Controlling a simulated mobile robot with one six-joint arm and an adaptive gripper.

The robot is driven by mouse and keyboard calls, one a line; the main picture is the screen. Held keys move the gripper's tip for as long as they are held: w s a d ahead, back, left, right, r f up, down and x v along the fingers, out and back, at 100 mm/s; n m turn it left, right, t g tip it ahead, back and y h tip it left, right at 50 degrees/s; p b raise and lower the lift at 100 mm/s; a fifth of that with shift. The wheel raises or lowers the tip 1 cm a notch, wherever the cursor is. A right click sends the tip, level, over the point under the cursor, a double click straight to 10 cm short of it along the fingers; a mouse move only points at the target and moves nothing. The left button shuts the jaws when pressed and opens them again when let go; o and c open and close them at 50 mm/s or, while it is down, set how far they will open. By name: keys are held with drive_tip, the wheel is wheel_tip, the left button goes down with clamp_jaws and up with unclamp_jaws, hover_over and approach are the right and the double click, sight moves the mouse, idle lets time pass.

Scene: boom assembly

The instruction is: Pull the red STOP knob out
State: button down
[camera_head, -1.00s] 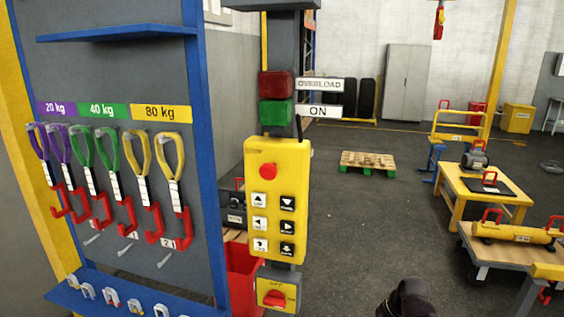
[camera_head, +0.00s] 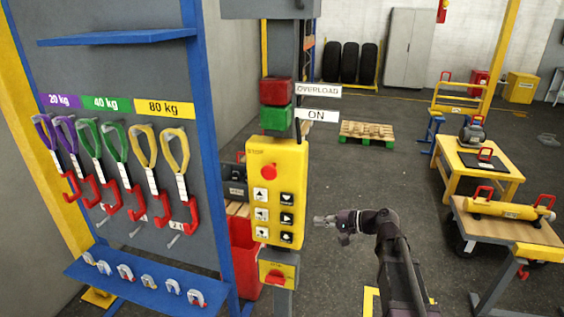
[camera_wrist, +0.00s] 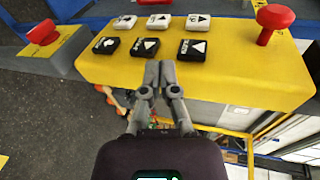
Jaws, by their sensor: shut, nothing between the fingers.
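The red STOP knob (camera_head: 268,172) sits near the top of the yellow control box (camera_head: 262,228) on the grey post. In the wrist view the knob (camera_wrist: 274,20) stands out from the box (camera_wrist: 240,84) at the upper right. My gripper (camera_head: 322,221) is to the right of the box in the head view, apart from the knob. In the wrist view my gripper (camera_wrist: 160,68) has its fingertips together and empty, in front of the box edge below the black and white buttons (camera_wrist: 150,46). The knob is in full view.
A second red knob (camera_wrist: 42,32) on a smaller yellow box is at the left of the wrist view. Red and green lamps (camera_head: 276,104) are above the box. A sling rack (camera_head: 140,60) stands to the left, and a workbench (camera_head: 500,226) to the right.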

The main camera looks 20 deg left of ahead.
sight(275, 177)
drive_tip(key=w+a+r+y+p, duration=0.1)
drive_tip(key=r+y+p, duration=0.1)
drive_tip(key=r, duration=0.3)
drive_tip(key=w+a+r+m+y+p, duration=0.1)
drive_tip(key=w+a+r+p, duration=0.1)
drive_tip(key=r, duration=0.4)
drive_tip(key=shift+w+a+r+t+y, duration=0.15)
drive_tip(key=shift+w+r+t+y, duration=0.15)
drive_tip(key=shift+y, duration=0.1)
drive_tip(key=shift+a, duration=0.1)
drive_tip(key=shift+w+a+r+p, duration=0.1)
drive_tip(key=shift+w+a, duration=0.1)
drive_tip(key=shift+a, duration=1.45)
drive_tip(key=shift+w+a+p, duration=0.15)
drive_tip(key=shift+a, duration=1.45)
drive_tip(key=shift+w+a+r+p, duration=0.1)
drive_tip(key=shift+w+a, duration=0.1)
drive_tip(key=shift+a, duration=1.45)
drive_tip(key=shift+s, duration=1.7)
drive_tip(key=shift+w, duration=0.1)
drive_tip(key=shift+d, duration=0.1)
